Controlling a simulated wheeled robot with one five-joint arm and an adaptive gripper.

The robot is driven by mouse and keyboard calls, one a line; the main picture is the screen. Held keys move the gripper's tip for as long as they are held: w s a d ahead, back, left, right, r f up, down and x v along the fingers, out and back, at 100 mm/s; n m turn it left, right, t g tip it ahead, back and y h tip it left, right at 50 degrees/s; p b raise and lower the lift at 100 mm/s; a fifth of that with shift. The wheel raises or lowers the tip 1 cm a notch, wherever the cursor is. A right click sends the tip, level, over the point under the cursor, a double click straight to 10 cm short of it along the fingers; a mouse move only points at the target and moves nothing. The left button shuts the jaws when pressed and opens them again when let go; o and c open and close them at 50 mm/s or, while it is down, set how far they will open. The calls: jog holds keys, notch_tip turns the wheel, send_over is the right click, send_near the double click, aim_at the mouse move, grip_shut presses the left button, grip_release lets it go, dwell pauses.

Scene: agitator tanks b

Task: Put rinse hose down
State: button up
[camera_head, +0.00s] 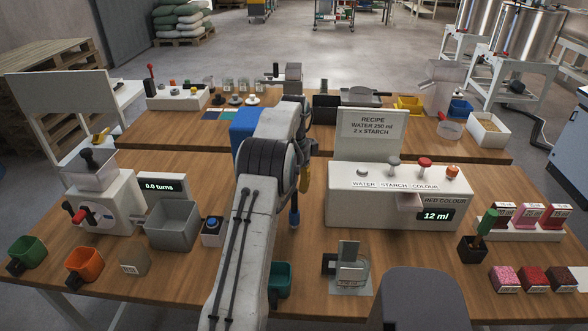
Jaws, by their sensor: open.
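My arm rises through the middle of the camera_head view and bends down behind its own elbow. My gripper (303,145) is mostly hidden there; only dark parts show to the right of the elbow, and its jaws are open. A slim upright piece with a blue lower end (294,214) shows just right of my arm, below the gripper. It may be the rinse hose, but I cannot tell for sure. A small yellow part (304,180) shows above it. Whether either touches the gripper or the table is hidden.
A dispenser (380,205) with a recipe sign (370,128) stands right of my arm. Left are a grey bin (173,224), a blue-button box (212,231) and a crank machine (100,200). A metal stand (348,268) and teal cup (281,279) are near the front.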

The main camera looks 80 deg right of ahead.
jog(key=shift+a+r+p, duration=0.1)
jog(key=shift+r+p, duration=0.3)
jog(key=shift+r, duration=2.7)
